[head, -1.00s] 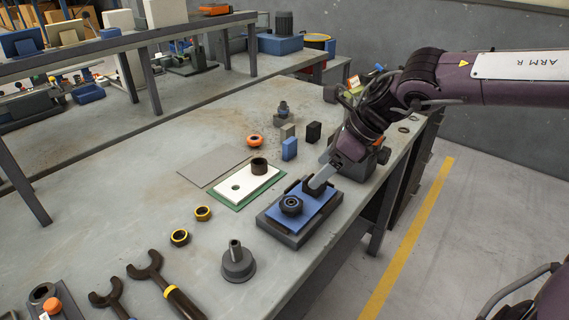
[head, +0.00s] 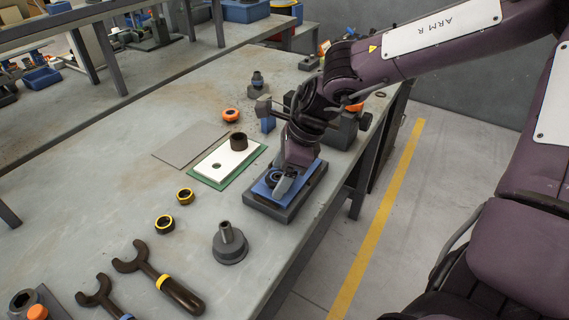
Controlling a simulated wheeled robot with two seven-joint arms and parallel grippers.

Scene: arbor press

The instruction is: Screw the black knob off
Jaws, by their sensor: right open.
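The black knob (head: 273,178) sits on a blue plate (head: 261,188) on a dark grey base block (head: 276,211) near the table's right edge. My right gripper (head: 281,184) points down over the blue plate, right at the knob. Its jaws are open, and a light grey finger is beside the knob's right side. The gripper hides part of the knob and the back half of the plate, so I cannot tell whether a finger touches the knob. My left gripper is out of view.
A white plate (head: 212,168) with a dark ring (head: 238,141) lies left of the base. A grey flanged post (head: 230,244), yellow-and-black nuts (head: 165,224) and two wrenches (head: 158,277) lie in front. A dark machine block (head: 340,128) stands behind my right gripper.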

